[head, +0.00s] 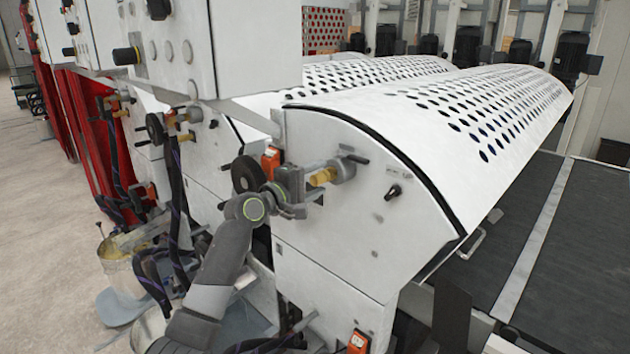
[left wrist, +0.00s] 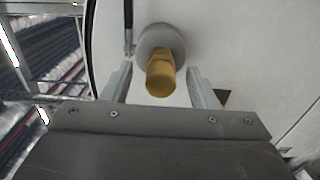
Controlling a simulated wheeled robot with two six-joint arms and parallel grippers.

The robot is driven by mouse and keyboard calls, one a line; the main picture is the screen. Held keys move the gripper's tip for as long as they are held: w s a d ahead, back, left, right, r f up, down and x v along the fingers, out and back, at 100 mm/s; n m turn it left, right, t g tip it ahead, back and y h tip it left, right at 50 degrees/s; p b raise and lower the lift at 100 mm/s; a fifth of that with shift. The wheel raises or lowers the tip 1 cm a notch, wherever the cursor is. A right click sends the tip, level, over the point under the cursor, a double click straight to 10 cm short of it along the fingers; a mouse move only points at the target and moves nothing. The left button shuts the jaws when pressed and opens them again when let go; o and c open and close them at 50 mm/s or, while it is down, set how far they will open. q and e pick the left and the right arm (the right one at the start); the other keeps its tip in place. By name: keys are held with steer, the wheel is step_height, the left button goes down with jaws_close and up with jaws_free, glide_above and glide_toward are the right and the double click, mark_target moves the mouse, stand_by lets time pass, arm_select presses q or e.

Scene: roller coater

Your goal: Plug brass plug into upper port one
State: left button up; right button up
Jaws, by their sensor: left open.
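A brass plug (head: 322,177) with a hexagonal body sticks out of a round grey fitting (head: 344,167) on the white end panel of the front roller unit. In the left wrist view the brass plug (left wrist: 160,76) points towards the camera, with the grey collar (left wrist: 161,42) behind it. My left gripper (head: 308,190) is at the plug. Its fingers (left wrist: 160,86) are open, one on each side of the plug, with a visible gap on both sides. I cannot tell which port is upper port one. My right gripper is not in view.
A black handwheel (head: 246,173) and an orange switch (head: 270,160) are close beside my left gripper. A black knob (head: 393,192) is on the panel to the right. A perforated white cover (head: 470,105) curves above. Buckets (head: 122,262) and hoses stand at lower left.

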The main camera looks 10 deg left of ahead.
arm_select(q)
steer(key=shift+s+a+f, duration=0.1)
steer(key=shift+s+a, duration=0.2)
steer(key=shift+s, duration=0.15)
steer(key=b+v, duration=0.5)
steer(key=v, duration=1.1)
steer(key=shift+s, duration=0.15)
